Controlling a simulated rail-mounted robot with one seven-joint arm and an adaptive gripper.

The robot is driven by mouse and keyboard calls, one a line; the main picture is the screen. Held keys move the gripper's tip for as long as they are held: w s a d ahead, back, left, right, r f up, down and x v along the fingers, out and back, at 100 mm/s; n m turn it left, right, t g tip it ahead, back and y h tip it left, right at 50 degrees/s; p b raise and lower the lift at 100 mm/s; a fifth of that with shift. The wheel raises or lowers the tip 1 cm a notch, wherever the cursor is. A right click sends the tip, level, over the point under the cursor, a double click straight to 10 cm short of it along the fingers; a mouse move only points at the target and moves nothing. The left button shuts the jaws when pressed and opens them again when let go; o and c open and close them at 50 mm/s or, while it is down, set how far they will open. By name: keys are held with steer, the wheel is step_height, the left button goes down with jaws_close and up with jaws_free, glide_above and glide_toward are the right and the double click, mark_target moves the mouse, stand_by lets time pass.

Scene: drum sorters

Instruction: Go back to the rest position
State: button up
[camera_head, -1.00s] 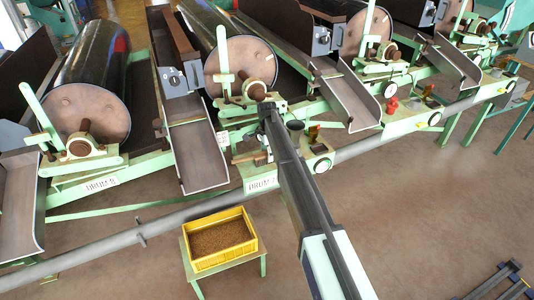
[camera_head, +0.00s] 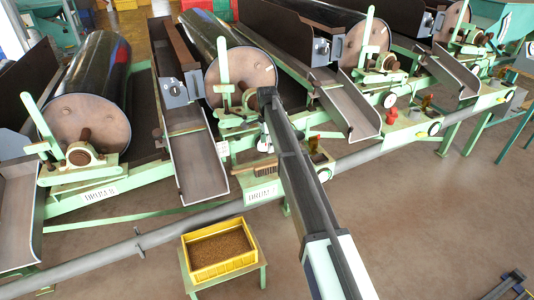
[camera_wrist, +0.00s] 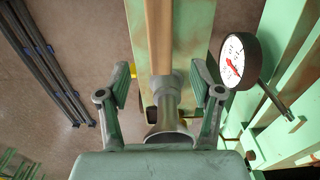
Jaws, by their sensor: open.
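In the wrist view my gripper (camera_wrist: 160,88) is open, its two fingers spread apart left and right. Between and beyond the fingers is a metallic part with a flared, bell-like end (camera_wrist: 168,135). It lines up with a long brown bar (camera_wrist: 158,35) over a pale green beam (camera_wrist: 185,30). I cannot tell how far it is from the fingers, and neither finger visibly closes on it.
In the wrist view a round white gauge (camera_wrist: 238,60) is close to the right finger. The head view shows drums (camera_head: 87,122) on green frames, sloping metal chutes (camera_head: 197,160), a long grey pipe (camera_head: 120,250) and a yellow crate (camera_head: 235,266) of brown grains.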

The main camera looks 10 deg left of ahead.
steer(key=shift+r, duration=0.75)
steer(key=s+d+f+n+p, duration=0.1)
steer(key=s+d+f+n, duration=0.35)
steer(key=s+f, duration=0.5)
steer(key=s+d+f+n+g+p, duration=0.1)
steer(key=s+d+f+n, duration=0.2)
steer(key=s+d+f, duration=0.5)
steer(key=s+d+f+n, duration=0.3)
steer(key=s+f+n, duration=0.1)
steer(key=s+f, duration=0.7)
steer(key=s+d+f+g+p, duration=0.1)
steer(key=s+d+f+g, duration=0.1)
steer(key=s, duration=1.1)
steer(key=s+d+f+g+p, duration=0.1)
steer(key=s+d, duration=0.4)
steer(key=s, duration=0.9)
steer(key=s+d+f+g+p, duration=0.2)
steer(key=s+d+f, duration=0.1)
steer(key=s, duration=1)
steer(key=shift+s+d+f+n+g, duration=0.2)
steer(key=shift+d+f+n+g, duration=0.2)
steer(key=shift+f, duration=0.2)
